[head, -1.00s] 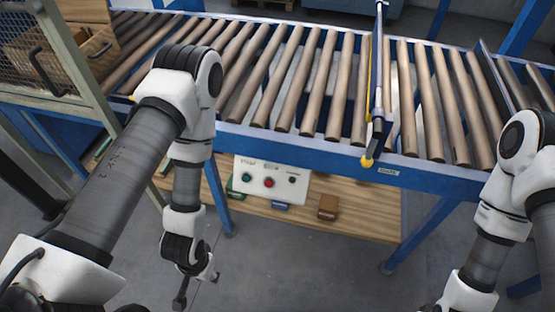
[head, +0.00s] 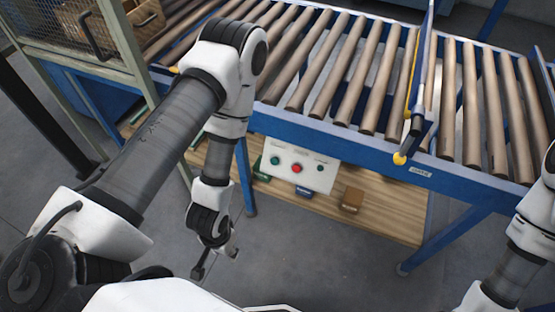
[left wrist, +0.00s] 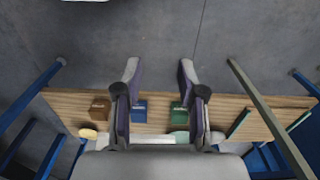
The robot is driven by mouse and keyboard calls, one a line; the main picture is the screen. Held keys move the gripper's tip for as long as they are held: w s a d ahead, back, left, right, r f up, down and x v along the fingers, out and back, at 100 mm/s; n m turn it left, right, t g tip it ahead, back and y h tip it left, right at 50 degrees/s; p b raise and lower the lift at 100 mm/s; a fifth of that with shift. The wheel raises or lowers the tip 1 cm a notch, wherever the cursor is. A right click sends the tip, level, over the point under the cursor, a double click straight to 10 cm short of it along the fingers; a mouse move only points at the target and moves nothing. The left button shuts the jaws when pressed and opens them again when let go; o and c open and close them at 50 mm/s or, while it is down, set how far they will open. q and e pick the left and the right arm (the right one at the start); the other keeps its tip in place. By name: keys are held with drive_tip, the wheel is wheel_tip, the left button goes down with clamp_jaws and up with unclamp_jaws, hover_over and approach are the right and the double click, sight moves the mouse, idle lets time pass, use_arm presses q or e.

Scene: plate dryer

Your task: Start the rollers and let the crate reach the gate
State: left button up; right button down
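The brown crate (head: 145,14) shows partly behind a mesh guard at the far left of the rollers (head: 345,75). The gate (head: 425,75), a blue bar with a yellow edge, crosses the rollers right of centre. The white control panel (head: 299,168), with green and red buttons, hangs below the front rail; its top edge shows in the left wrist view (left wrist: 150,138). My left gripper (head: 216,264) points down, left of and below the panel, apart from it. Its fingers (left wrist: 160,76) are spread and empty. My right gripper is out of view.
A wooden shelf (head: 385,212) under the conveyor carries brown (head: 352,199), blue (head: 303,191) and green (head: 262,172) blocks. Blue legs (head: 440,240) stand below the rail. A mesh guard frame (head: 122,50) rises at left. The floor in front is clear.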

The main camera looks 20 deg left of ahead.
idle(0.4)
use_arm(q)
clamp_jaws()
